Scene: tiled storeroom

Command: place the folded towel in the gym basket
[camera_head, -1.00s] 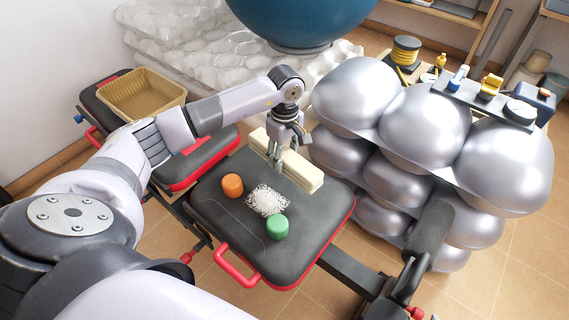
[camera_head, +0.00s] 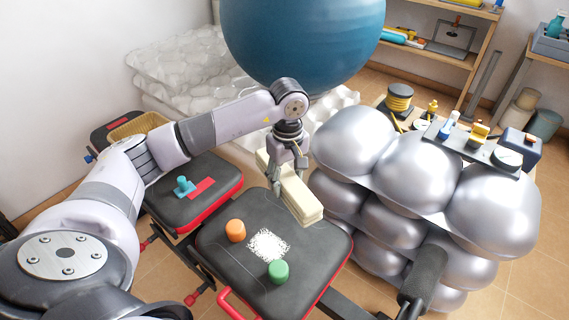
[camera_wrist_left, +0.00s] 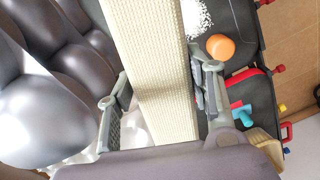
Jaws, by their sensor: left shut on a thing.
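The folded towel (camera_head: 298,193) is a long cream block with a woven texture. It is at the far edge of the black bench pad (camera_head: 315,252); I cannot tell whether it touches the pad. My left gripper (camera_head: 288,180) is shut on the towel near its far end. In the left wrist view the towel (camera_wrist_left: 160,75) runs between the two fingers (camera_wrist_left: 160,110). The tan gym basket (camera_head: 140,125) stands at the far left on another pad, partly hidden by my left arm. My right gripper is out of view.
An orange cap (camera_head: 236,230), a green cap (camera_head: 278,271) and a white granular patch (camera_head: 268,245) are on the near pad. A blue knob (camera_head: 185,186) is on the left pad. Silver balls (camera_head: 412,160) crowd the right. A large blue ball (camera_head: 300,40) is behind.

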